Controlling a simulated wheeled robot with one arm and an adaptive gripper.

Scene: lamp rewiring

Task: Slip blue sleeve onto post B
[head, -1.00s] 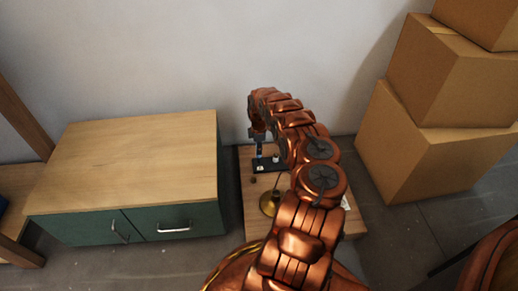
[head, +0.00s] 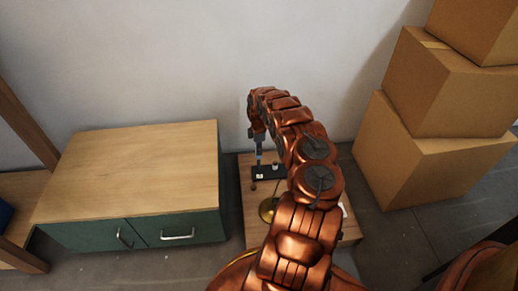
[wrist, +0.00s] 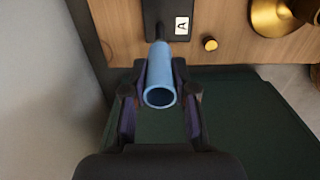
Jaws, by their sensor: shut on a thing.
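The blue sleeve (wrist: 161,75) is a light blue open tube, held between the two fingers of my gripper (wrist: 161,97) in the wrist view. Its near open end faces the camera, and its far end points to the black base (wrist: 180,20) with a white label "A". I cannot tell whether the far end is around a post there or only above it. In the head view the sleeve (head: 259,154) is a small blue patch below my gripper (head: 258,146), over the left part of the black base (head: 268,174). Post B cannot be made out.
The base stands on a small wooden table (head: 252,213). A brass lamp foot (wrist: 272,14) and a small brass knob (wrist: 210,43) are beside it. A green cabinet (head: 130,232) stands left, cardboard boxes (head: 425,160) right, a wall behind.

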